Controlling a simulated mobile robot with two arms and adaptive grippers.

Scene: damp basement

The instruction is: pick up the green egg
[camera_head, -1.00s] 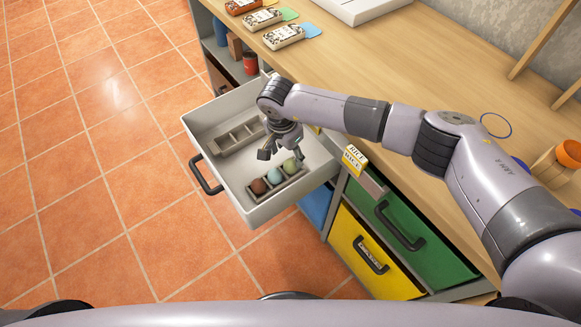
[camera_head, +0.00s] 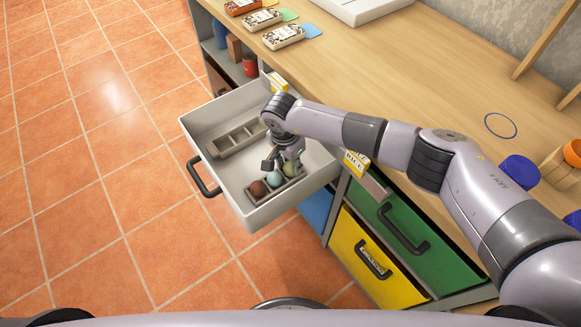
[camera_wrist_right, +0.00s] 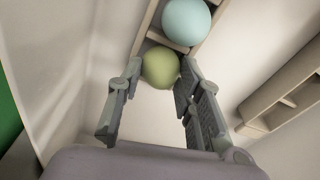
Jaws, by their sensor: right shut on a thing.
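The green egg (camera_head: 290,169) is at the right end of a small grey egg rack in the open white drawer (camera_head: 247,208). In the right wrist view the green egg (camera_wrist_right: 160,66) sits between my fingertips, at the end slot of the rack. My right gripper (camera_head: 281,164) reaches down into the drawer and is shut on the green egg, partly covering it in the head view. A light blue egg (camera_head: 273,179) is beside it, and a brown egg (camera_head: 258,188) is at the rack's other end. The light blue egg (camera_wrist_right: 186,21) also shows in the wrist view. My left gripper is out of view.
A second grey rack (camera_head: 236,140) with empty slots lies toward the drawer's back left. The drawer walls rise around the gripper. The wooden worktop (camera_head: 400,60) is above, with a blue ring (camera_head: 500,125) and a blue cup (camera_head: 519,171). Green and yellow drawers are shut.

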